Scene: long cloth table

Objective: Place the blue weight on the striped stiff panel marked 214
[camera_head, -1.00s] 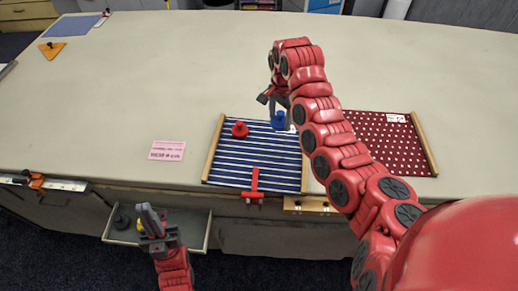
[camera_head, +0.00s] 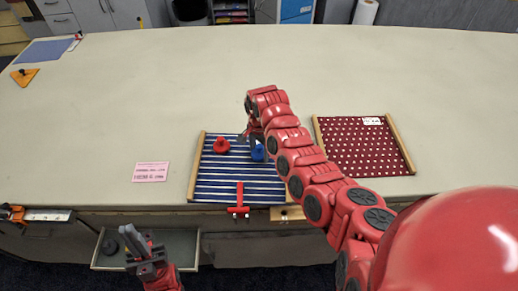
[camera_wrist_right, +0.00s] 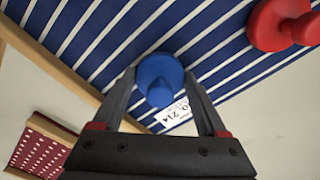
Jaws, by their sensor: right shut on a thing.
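The blue weight (camera_head: 258,152) is between the fingers of my right gripper (camera_wrist_right: 160,95), which is shut on it. In the head view the arm partly covers it. The weight is over the blue-and-white striped panel (camera_head: 238,185), near its right side. A white tag reading 214 (camera_wrist_right: 173,114) shows beside the weight in the right wrist view. I cannot tell whether the weight's base touches the panel. My left gripper (camera_head: 134,241) is low in front of the table, by an open drawer; its finger gap is unclear.
A red weight (camera_head: 221,145) stands on the striped panel, left of the blue one. A red clamp (camera_head: 239,200) grips the panel's front edge. A dotted red panel (camera_head: 350,150) lies to the right and a pink card (camera_head: 151,172) to the left. The open drawer (camera_head: 185,250) holds a black weight (camera_head: 110,246).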

